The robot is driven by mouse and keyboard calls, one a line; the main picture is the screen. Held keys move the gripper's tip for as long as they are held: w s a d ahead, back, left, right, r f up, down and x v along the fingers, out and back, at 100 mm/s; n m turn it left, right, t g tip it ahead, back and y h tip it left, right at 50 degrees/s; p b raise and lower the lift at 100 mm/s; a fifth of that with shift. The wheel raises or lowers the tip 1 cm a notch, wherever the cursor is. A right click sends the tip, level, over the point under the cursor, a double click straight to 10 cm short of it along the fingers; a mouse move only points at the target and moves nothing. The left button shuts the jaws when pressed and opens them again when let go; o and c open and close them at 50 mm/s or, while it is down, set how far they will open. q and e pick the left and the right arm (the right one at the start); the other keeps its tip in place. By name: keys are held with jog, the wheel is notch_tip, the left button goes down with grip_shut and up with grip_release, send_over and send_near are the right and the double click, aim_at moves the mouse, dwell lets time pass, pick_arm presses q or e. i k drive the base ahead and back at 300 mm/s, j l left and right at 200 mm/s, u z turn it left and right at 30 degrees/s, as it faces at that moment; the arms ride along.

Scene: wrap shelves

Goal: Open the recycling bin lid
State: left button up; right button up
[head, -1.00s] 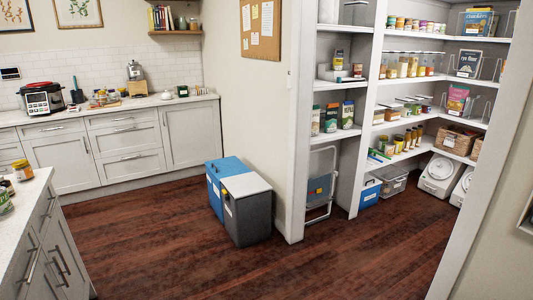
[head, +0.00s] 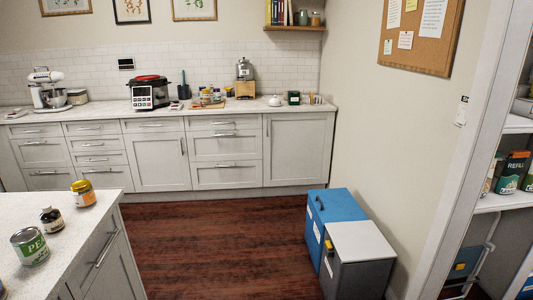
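Two bins stand side by side on the wood floor against the right wall, at the lower right of the head view. The blue bin (head: 314,240) is farther back, with a blue lid (head: 336,205) that is shut and a dark handle on its left part. The grey bin (head: 358,277) is nearer, with a pale grey lid (head: 358,239) that is shut and a yellow piece at its left edge. Which of them is the recycling bin cannot be read from the labels. Neither of my grippers is in view.
A white counter (head: 60,222) with a can (head: 30,246) and jars stands at the lower left. Cabinets (head: 228,160) line the back wall. The floor (head: 215,240) between is clear. A pantry doorway with shelves (head: 500,202) is at the right edge.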

aim_at(338, 204)
jog(key=i+z, duration=0.15)
jog(key=i, duration=0.4)
jog(key=i+j+z, duration=0.1)
jog(key=i, duration=0.45)
jog(key=i+j+z, duration=0.15)
jog(key=i+j, duration=0.15)
jog(key=i, duration=0.25)
